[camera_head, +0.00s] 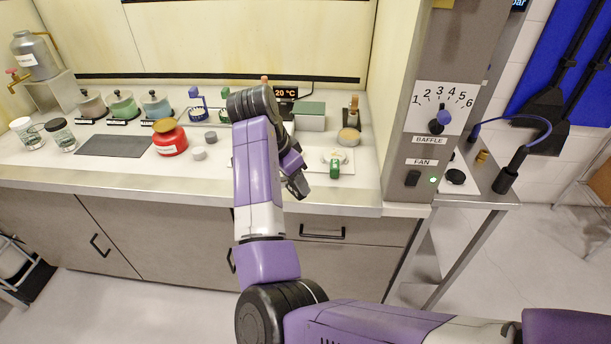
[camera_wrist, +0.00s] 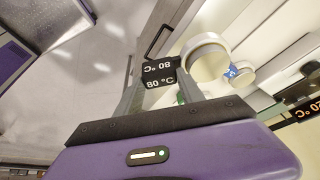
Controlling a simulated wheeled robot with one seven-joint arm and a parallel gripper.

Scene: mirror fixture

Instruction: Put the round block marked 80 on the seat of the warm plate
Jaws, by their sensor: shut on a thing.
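My gripper (camera_wrist: 160,88) is shut on the block marked 80 (camera_wrist: 160,73). The block shows dark faces with "80 °C" in white, printed twice, between the fingertips; its round outline is hard to make out. In the head view my gripper (camera_head: 297,186) hangs by the counter's front edge, left of a white tray, and the held block cannot be made out. A "20 °C" display (camera_head: 286,93) stands at the back of the counter and also shows in the wrist view (camera_wrist: 306,110). The warm plate's seat cannot be made out; my arm covers much of that area.
The white tray (camera_head: 346,166) carries pale round pieces; a green block (camera_head: 335,170) is at its front. A green-topped box (camera_head: 310,117) stands behind. A panelled column (camera_head: 437,150) bounds the right.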

